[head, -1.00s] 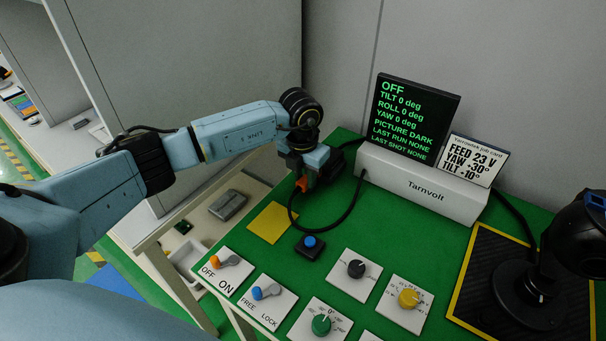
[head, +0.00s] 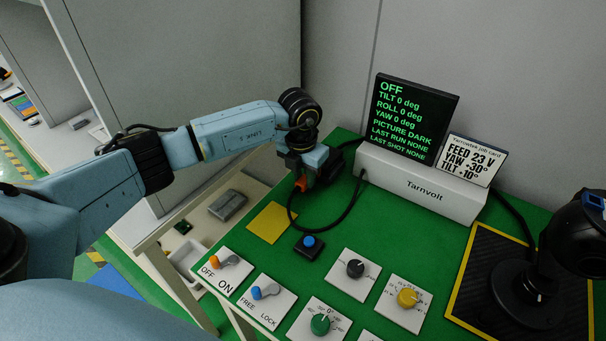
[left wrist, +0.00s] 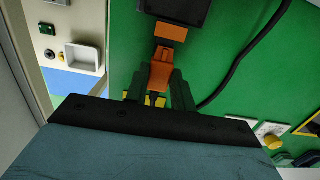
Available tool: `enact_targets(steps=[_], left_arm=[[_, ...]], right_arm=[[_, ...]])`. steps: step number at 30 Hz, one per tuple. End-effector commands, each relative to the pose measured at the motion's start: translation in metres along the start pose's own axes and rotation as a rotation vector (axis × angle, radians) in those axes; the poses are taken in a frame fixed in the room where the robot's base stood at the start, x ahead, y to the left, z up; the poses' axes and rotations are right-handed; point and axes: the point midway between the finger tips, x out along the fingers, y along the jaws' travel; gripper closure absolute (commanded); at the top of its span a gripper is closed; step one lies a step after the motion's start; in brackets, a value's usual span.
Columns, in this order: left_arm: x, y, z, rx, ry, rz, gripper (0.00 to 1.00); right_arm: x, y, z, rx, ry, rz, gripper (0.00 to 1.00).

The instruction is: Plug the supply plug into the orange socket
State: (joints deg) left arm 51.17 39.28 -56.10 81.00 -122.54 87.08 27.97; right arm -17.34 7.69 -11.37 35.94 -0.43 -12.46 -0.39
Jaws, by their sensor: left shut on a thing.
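My left gripper (left wrist: 155,88) is shut on the orange supply plug (left wrist: 160,72), with a dark finger on each side of it. The plug also shows in the head view (head: 301,184), below my left gripper (head: 304,176). In the left wrist view the orange socket (left wrist: 171,32) sits on the edge of a dark box (left wrist: 178,8), straight ahead of the plug's front end. The plug is lined up with it, with what looks like a small gap between. In the head view my gripper hides the socket. My right gripper is not in view.
A black cable (head: 325,232) loops across the green bench to the white Tarnvolt unit (head: 420,188). A blue button (head: 309,242), a yellow square (head: 268,222) and lever plates are in front. The screen (head: 415,115) reads OFF. A black gimbal (head: 540,290) stands at right.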

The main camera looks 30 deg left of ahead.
Motion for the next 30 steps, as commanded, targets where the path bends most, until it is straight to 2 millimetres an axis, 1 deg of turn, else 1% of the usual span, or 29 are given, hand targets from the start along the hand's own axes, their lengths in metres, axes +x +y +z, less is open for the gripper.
enact_targets(steps=[1,20,30], left_arm=[[0.001,0.0,0.001,0.0,-0.001,0.0,1.0],[0.006,0.0,0.016,0.0,-0.003,0.0,1.0],[0.004,0.0,0.012,0.0,-0.004,0.0,1.0]], right_arm=[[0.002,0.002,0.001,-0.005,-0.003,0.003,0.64],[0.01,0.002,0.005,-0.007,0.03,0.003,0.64],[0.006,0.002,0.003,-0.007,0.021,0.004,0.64]])
